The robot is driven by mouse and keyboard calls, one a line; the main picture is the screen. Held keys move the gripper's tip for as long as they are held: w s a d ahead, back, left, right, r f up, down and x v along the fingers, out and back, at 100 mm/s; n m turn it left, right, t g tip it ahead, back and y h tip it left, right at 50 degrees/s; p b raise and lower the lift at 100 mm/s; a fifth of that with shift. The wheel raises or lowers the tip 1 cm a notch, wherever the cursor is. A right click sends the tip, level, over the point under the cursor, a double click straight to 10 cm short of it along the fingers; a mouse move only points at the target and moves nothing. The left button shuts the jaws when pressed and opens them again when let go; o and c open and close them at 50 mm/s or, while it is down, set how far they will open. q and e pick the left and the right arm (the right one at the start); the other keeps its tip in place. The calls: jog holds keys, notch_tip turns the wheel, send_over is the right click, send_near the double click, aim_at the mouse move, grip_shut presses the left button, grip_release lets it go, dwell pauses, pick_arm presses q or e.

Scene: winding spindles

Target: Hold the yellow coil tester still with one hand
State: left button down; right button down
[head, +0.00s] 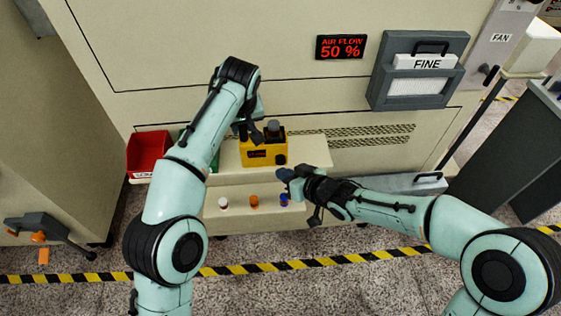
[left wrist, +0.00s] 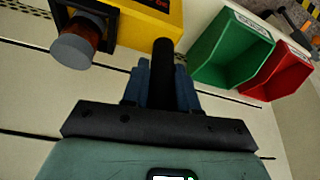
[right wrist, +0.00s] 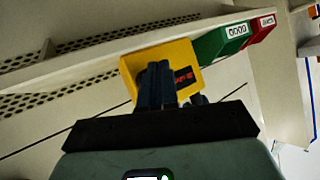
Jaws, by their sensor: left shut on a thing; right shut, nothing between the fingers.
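The yellow coil tester (head: 264,157) stands on the shelf at the machine front; it also shows in the left wrist view (left wrist: 150,22) and the right wrist view (right wrist: 184,58). A grey-capped, copper-brown coil (left wrist: 88,38) sits at its dark socket. My left gripper (head: 248,132) is at the tester's left side, shut on a black post (left wrist: 162,60) that stands against the yellow body. The post's foot is hidden. My right gripper (head: 284,178) is shut and empty, in front of and below the tester, apart from it.
A red bin (head: 148,150) and a green bin (left wrist: 232,50) stand left of the tester. White (head: 223,202), orange (head: 254,201) and blue (head: 284,200) small pieces sit on a lower ledge. A display (head: 341,47) reads 50 %. A grey FINE panel (head: 417,70) is at the right.

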pick_arm(q)
jog(key=shift+f, duration=0.25)
pick_arm(e)
jog(key=shift+s, duration=2.45)
pick_arm(q)
jog(key=c, duration=0.8)
grip_release()
jog(key=shift+r, duration=0.1)
